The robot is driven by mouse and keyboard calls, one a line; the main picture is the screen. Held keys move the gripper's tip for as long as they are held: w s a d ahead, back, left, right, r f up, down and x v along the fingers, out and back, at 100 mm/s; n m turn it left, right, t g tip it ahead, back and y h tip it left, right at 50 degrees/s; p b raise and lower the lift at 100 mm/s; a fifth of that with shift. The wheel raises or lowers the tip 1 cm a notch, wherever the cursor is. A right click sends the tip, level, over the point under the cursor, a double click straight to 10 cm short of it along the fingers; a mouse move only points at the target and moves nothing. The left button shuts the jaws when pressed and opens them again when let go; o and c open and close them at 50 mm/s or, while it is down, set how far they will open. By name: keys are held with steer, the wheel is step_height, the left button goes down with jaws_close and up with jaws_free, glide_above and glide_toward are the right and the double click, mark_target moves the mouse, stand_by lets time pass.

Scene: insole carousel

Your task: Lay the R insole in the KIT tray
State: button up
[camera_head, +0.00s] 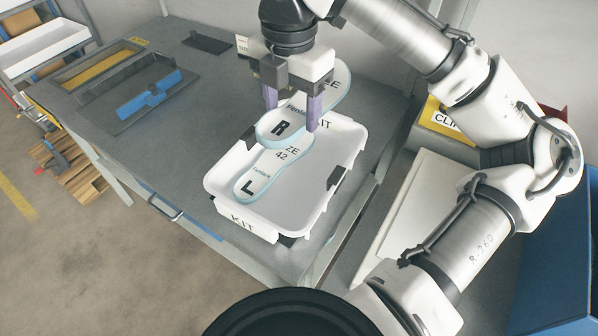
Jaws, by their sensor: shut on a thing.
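The white KIT tray (222,181) sits on the grey table near its front right edge. The L insole (262,172), white with a pale blue rim, lies in the tray at a slant. My gripper (291,113) has its two purple fingers on either side of the R insole (278,128) and is shut on it. The R insole is over the far part of the tray and overlaps part of the L insole in the picture. Part of the R insole is hidden behind the fingers. I cannot tell whether the R insole touches the tray or the L insole.
A dark fixture with a blue block (146,93) and a yellow-lined tray (100,70) stand at the table's back left. A yellow CLIP box (436,118) is right of the table. A shelf (40,45) stands far left.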

step_height(320, 180, down, 20)
steer(key=shift+r, duration=0.25)
steer(key=shift+f, duration=0.55)
steer(key=shift+f+b, duration=0.1)
steer(key=shift+b, duration=0.2)
steer(key=o, duration=1)
steer(key=shift+c, duration=0.2)
